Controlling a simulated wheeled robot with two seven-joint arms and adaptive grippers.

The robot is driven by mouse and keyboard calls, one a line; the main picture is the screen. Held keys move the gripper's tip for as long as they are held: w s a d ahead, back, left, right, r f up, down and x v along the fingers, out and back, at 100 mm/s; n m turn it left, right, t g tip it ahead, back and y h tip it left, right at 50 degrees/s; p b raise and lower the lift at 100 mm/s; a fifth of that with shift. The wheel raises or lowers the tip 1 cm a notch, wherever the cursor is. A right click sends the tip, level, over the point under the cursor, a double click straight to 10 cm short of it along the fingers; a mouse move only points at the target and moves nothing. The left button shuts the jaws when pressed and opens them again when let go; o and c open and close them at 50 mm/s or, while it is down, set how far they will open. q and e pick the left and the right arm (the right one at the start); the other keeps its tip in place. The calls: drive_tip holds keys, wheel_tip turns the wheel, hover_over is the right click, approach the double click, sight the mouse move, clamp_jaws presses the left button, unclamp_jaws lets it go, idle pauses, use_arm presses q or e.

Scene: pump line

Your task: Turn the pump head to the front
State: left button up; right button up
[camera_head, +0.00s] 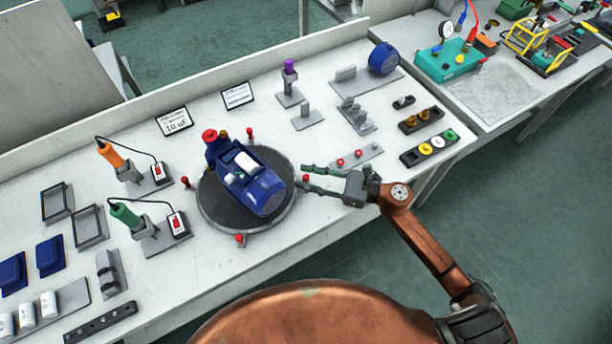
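A blue pump (246,176) lies on a round dark turntable (225,208) on the white bench. Its ribbed motor end points to the lower right, towards the bench's front edge. Its other end, with a red cap (209,135), points to the upper left, away from me. My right gripper (303,177) is at the turntable's right side with its fingers spread towards the pump. It is open and appears to hold nothing; whether a finger touches the turntable's edge or a red peg there I cannot tell. My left gripper is not in view.
Red pegs (240,239) stand around the turntable. A grey fixture plate with red knobs (359,153) lies close behind my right gripper. The bench front below the turntable is clear.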

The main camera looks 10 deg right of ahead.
drive_tip(key=v, duration=1.1)
drive_tip(key=shift+s+d, duration=0.1)
drive_tip(key=shift+d, duration=0.15)
drive_tip(key=shift+c, duration=0.2)
